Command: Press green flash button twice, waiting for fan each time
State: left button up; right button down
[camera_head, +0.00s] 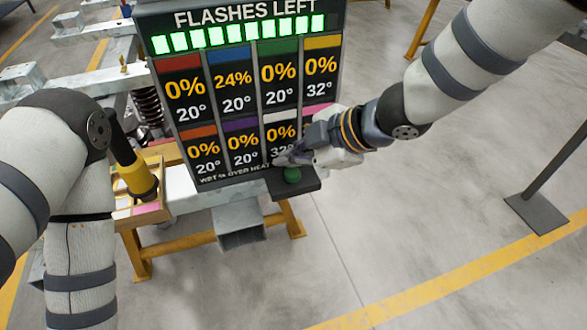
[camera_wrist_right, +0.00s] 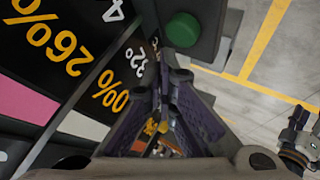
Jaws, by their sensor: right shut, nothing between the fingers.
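The green button (camera_head: 292,174) sits on a small dark shelf at the lower right of the display board (camera_head: 262,112). In the right wrist view, the green button (camera_wrist_right: 183,29) is just beyond the fingertips. My right gripper (camera_head: 282,159) is shut and empty beside the button; contact cannot be told. It also shows in the right wrist view (camera_wrist_right: 165,82). The board reads FLASHES LEFT over a row of lit green bars.
A yellow-legged stand (camera_head: 190,240) is under the board. A wooden tray (camera_head: 150,212) lies left of it. A dark post with a flat base (camera_head: 537,213) stands at the right. Grey floor with yellow lines is open at the front right.

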aim_at(291, 176)
pick_arm(q)
jog(key=shift+w+r+t+p, duration=0.3)
jog(key=shift+w+r, duration=0.15)
jog(key=shift+w, duration=0.05)
pick_arm(e)
notch_tip(291, 176, up, 6)
jog(key=shift+f, duration=0.1)
dwell(0.4)
jog(key=s+d+f+m+g+h, duration=0.1)
jog(key=s+d+f+m, duration=0.2)
jog(key=s+f+m, duration=0.55)
jog(key=s+d+f+m+g+h, duration=0.1)
jog(key=s+d+f+m, duration=0.4)
jog(key=f, duration=0.6)
pick_arm(q)
grip_shut()
pick_arm(e)
jog(key=s+d+f+m+g+h, duration=0.2)
jog(key=s+d, duration=0.5)
jog(key=s, duration=0.4)
jog(key=s+d+f+m+g+h, duration=0.2)
jog(key=s+d+f+m+h, duration=0.2)
jog(key=s, duration=0.8)
jog(key=d+f+m, duration=0.2)
jog(key=d, duration=0.1)
jog(key=shift+d+f, duration=0.25)
